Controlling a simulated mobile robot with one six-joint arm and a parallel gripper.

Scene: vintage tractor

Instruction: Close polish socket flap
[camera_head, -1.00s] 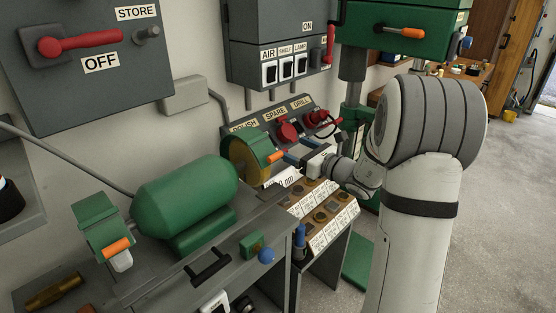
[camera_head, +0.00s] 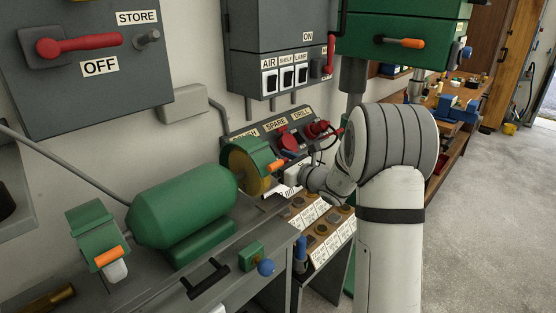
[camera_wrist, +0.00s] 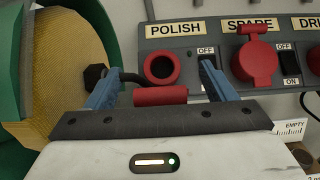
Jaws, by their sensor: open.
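The polish socket (camera_wrist: 162,68) is a red ring with a dark opening, below the POLISH label in the wrist view. Its red flap (camera_wrist: 160,96) appears open, hanging below the opening and seen nearly edge-on. My gripper (camera_wrist: 160,68) is open, with one blue finger left of the socket and flap and the other right of them. Nothing is gripped; I cannot tell whether a finger touches the flap. In the head view, the green wheel guard hides the polish socket and my fingertips.
The polishing wheel (camera_wrist: 77,70) and green guard (camera_head: 244,154) stand close left of my gripper. The closed red spare socket (camera_wrist: 255,63) and a black switch (camera_wrist: 208,63) are to the right.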

